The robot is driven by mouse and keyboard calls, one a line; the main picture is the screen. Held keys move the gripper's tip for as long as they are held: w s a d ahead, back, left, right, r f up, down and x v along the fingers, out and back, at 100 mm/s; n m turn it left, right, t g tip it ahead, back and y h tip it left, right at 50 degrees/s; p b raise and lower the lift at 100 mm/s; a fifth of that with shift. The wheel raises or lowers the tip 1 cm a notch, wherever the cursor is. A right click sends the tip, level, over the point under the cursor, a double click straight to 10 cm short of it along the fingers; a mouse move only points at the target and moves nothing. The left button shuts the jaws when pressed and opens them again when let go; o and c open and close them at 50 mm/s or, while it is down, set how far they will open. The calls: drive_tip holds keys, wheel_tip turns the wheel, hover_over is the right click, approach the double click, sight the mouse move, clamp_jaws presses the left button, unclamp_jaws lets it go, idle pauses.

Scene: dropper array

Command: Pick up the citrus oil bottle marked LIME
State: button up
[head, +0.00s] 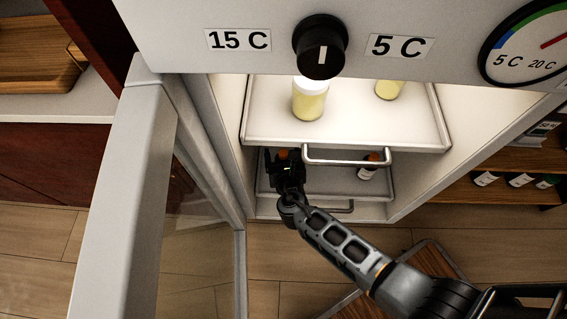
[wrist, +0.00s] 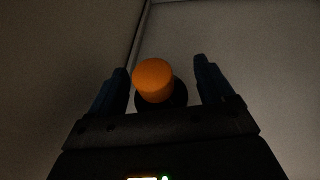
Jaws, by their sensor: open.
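A dark bottle with an orange cap (wrist: 153,80) sits between the two spread fingers of my gripper (wrist: 160,72), nearer the left finger, with gaps on both sides. In the head view my gripper (head: 285,166) is at the left of the lower pull-out tray, and the orange cap (head: 283,153) shows just beyond it. My gripper is open. A second dark bottle (head: 368,168) with an orange cap and white label stands at the right of the same tray. No label is readable, so I cannot tell which bottle is marked LIME.
The lower tray (head: 325,182) lies under an upper tray (head: 262,126) holding yellow jars (head: 310,100). The upper tray's metal handle (head: 345,161) juts out near my gripper. The cabinet's open door (head: 125,200) stands at left. Other bottles (head: 520,181) lie on a wooden rack at right.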

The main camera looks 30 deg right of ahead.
drive_tip(key=c, duration=1.1)
drive_tip(key=shift+r, duration=0.1)
drive_tip(key=shift+c, duration=0.2)
